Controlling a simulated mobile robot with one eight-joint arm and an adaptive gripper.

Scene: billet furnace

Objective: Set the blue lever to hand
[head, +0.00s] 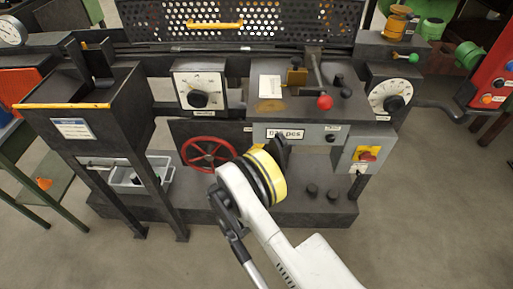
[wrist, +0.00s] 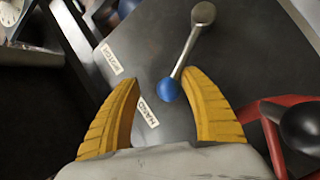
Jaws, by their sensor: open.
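The blue lever shows in the wrist view: a blue ball knob (wrist: 168,90) on a metal rod that runs up to a round pivot (wrist: 203,14). The rod points close to the HAND label (wrist: 147,111), with the knob just short of it. The MOTOR label (wrist: 111,59) lies farther to the upper left. My gripper (wrist: 165,78) is open, its yellow fingers on either side of the knob. I cannot tell whether either finger touches it. In the head view the blue lever is hidden behind my arm.
A red handwheel (head: 208,154) stands left of my wrist in the head view; a red rim (wrist: 275,125) shows close to the right finger in the wrist view. A red-knobbed lever (head: 324,102) stands on the machine top. A yellow-red switch (head: 366,154) is at right.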

